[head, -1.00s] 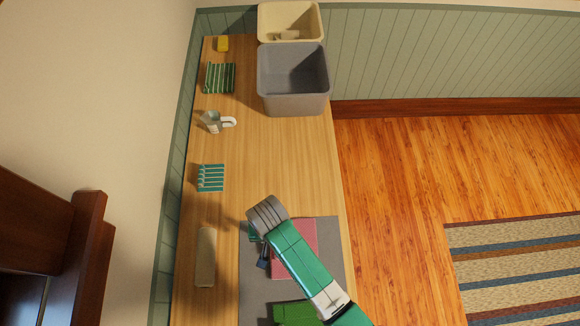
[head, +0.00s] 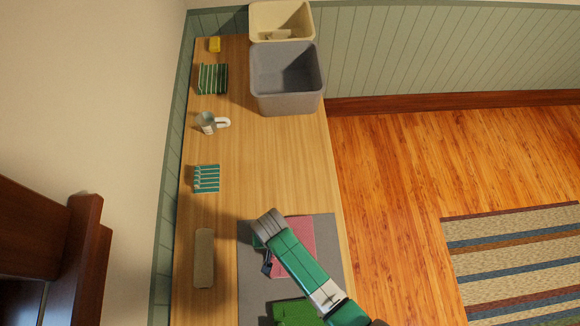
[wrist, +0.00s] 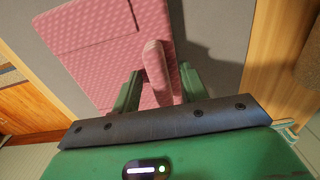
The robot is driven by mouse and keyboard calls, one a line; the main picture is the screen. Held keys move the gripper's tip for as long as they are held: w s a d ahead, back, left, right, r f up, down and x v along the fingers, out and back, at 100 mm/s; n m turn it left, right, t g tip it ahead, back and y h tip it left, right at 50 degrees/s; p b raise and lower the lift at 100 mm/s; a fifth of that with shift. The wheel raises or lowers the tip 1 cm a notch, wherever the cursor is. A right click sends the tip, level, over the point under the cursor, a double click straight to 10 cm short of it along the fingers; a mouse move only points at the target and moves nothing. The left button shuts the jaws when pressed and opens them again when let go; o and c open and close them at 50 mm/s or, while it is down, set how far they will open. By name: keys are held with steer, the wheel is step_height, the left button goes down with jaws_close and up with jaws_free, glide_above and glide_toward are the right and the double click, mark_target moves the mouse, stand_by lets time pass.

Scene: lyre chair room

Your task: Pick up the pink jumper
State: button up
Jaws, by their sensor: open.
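The pink jumper (head: 303,234) lies folded on a grey mat (head: 328,228) at the near part of the wooden bench, partly hidden by my green arm. In the wrist view the jumper (wrist: 100,45) has a patterned weave, and a narrow fold of it stands up between my fingers. My gripper (wrist: 160,82) is open, with one green finger on each side of that fold; I cannot tell whether either finger touches it. In the head view my gripper is mostly hidden under the arm.
A green item (head: 293,312) lies on the mat's near part. A beige long object (head: 204,258), teal rack (head: 206,179), mug (head: 208,123), green rack (head: 212,79) and yellow block (head: 215,45) line the left side. A grey bin (head: 288,103) and cream bin (head: 280,20) stand at the far end.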

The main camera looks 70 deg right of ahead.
jaws_close()
steer(key=shift+r, duration=0.1)
